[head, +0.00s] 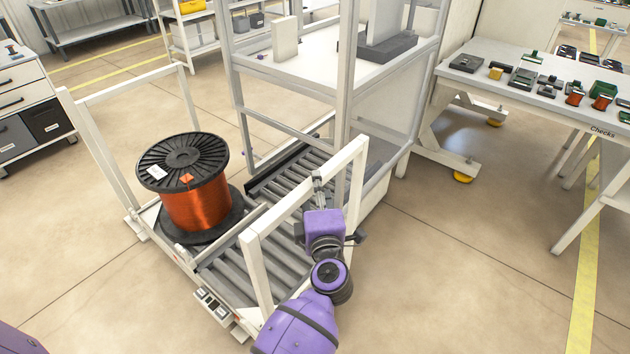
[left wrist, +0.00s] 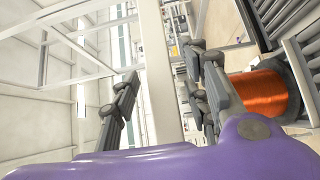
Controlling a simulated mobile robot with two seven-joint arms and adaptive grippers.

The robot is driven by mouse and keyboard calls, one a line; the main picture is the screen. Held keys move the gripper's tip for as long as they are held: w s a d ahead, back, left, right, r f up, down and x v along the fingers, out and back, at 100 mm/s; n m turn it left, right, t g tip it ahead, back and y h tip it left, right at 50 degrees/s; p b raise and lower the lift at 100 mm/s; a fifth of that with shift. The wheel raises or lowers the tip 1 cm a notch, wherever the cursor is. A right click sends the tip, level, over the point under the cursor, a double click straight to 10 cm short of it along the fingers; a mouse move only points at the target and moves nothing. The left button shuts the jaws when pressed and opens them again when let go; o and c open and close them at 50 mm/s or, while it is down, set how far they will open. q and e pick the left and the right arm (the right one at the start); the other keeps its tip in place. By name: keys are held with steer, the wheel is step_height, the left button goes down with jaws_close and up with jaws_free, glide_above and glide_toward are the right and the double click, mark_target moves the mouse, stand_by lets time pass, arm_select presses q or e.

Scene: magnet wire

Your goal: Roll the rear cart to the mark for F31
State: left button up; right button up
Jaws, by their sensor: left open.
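A white-framed cart (head: 254,262) with a grey roller deck stands in the middle of the head view. A spool of orange-copper wire (head: 195,205) with black flanges sits upright on its left part; it also shows in the left wrist view (left wrist: 263,95). My left gripper (head: 318,180) is at the top bar of the cart's right-hand frame. In the left wrist view the white bar (left wrist: 158,70) runs between its two open fingers (left wrist: 160,100). I cannot tell whether they touch the bar. My right gripper is not in view. No F31 mark is readable.
A white rack (head: 340,70) with a lower roller track (head: 300,175) stands close behind the cart. A table labelled Checks (head: 540,105) with small parts is at the right. A drawer cabinet (head: 28,90) is at the left.

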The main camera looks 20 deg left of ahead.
arm_select(q)
steer(key=shift+x, duration=1.15)
steer(key=shift+w+a, duration=0.1)
steer(key=shift+w, duration=0.15)
steer(key=c, duration=1.1)
jaws_close()
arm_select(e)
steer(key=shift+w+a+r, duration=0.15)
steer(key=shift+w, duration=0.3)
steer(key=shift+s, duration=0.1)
